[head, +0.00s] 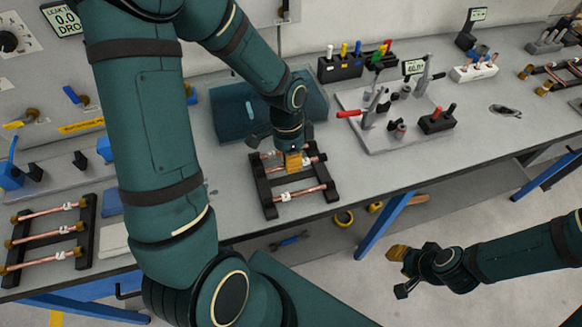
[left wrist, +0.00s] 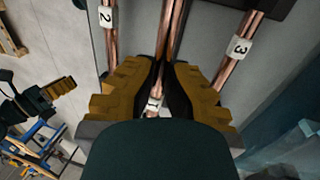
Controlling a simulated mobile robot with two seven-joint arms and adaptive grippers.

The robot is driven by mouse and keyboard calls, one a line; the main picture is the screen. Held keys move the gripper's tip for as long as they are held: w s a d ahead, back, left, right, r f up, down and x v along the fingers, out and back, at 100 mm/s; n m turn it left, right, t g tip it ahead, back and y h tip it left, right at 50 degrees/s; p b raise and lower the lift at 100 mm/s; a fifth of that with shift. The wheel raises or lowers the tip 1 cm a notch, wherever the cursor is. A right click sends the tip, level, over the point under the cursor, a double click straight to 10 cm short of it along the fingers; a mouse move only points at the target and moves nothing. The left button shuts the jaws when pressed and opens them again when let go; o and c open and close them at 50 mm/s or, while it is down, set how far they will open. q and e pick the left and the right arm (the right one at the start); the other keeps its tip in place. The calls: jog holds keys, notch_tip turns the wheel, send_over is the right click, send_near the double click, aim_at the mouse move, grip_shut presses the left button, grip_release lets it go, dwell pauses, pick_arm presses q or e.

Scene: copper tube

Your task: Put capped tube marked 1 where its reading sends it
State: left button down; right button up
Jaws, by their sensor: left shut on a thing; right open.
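My left gripper (head: 293,162) is shut on a copper tube at the black rack (head: 265,196) in the middle of the bench. In the left wrist view the held tube (left wrist: 172,40) runs up between the yellow fingers (left wrist: 165,85), with a white tag (left wrist: 154,104) partly hidden, seemingly marked 1. A tube tagged 2 (left wrist: 106,17) lies to its left and one tagged 3 (left wrist: 239,46) to its right, both apart from the fingers. Whether the held tube still touches the rack is hidden. My right gripper (head: 400,270) is open and empty, off the bench's front edge.
Another rack (head: 88,215) with several copper tubes stands at the left. A leak display (head: 66,18) hangs behind it. A tool board (head: 385,140) with a red-handled clamp stands to the right. Bare bench lies right of the middle rack.

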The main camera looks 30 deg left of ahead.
pick_arm(q)
jog(key=shift+a+x, duration=0.2)
jog(key=shift+x, duration=1.2)
jog(key=shift+w+f, duration=0.15)
jog(key=shift+w, duration=0.05)
jog(key=shift+f+b, duration=0.15)
jog(key=shift+b, duration=0.2)
jog(key=c, duration=1.1)
grip_release()
jog(key=shift+c, duration=0.2)
jog(key=shift+r, duration=0.2)
